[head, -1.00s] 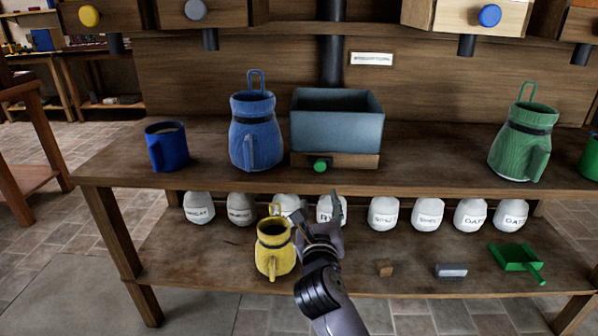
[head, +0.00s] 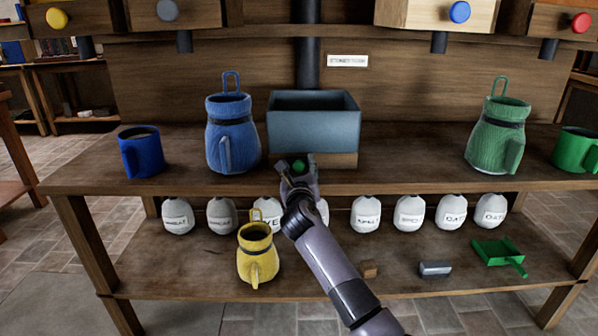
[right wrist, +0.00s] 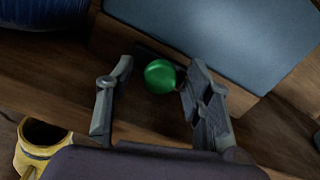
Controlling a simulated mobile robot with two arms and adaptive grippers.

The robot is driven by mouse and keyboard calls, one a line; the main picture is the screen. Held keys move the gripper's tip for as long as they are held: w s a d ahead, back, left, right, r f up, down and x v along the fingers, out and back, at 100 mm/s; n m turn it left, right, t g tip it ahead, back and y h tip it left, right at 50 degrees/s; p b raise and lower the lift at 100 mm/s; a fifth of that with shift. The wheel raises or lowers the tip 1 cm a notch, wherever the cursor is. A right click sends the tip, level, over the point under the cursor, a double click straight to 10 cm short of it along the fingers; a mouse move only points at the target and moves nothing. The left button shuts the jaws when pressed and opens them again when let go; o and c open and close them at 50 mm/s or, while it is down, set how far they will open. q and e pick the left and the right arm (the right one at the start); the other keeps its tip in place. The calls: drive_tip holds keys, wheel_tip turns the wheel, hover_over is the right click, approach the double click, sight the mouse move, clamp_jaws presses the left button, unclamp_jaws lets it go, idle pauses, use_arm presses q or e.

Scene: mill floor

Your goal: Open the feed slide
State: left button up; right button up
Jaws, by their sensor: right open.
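A green round knob (head: 299,165) sits on the front of the wooden base under a blue-grey hopper (head: 314,125) on the upper shelf; it looks like the feed slide's knob. In the right wrist view the knob (right wrist: 160,76) lies between the two fingers of my right gripper (right wrist: 158,72). The fingers stand apart on either side of it; the right finger is very close to it, and I cannot tell whether it touches. In the head view my right gripper (head: 298,176) is at the front edge of the shelf and partly covers the base. My left gripper is not in view.
A blue jug (head: 232,135) stands close left of the hopper, with a blue mug (head: 141,152) further left. A green jug (head: 497,140) stands right. Below are a yellow jug (head: 257,258), several white sacks and a green scoop (head: 497,252). Shelf right of the hopper is free.

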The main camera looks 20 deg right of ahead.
drive_tip(key=shift+w, duration=0.2)
drive_tip(key=shift+c, duration=0.4)
clamp_jaws()
idle(0.5)
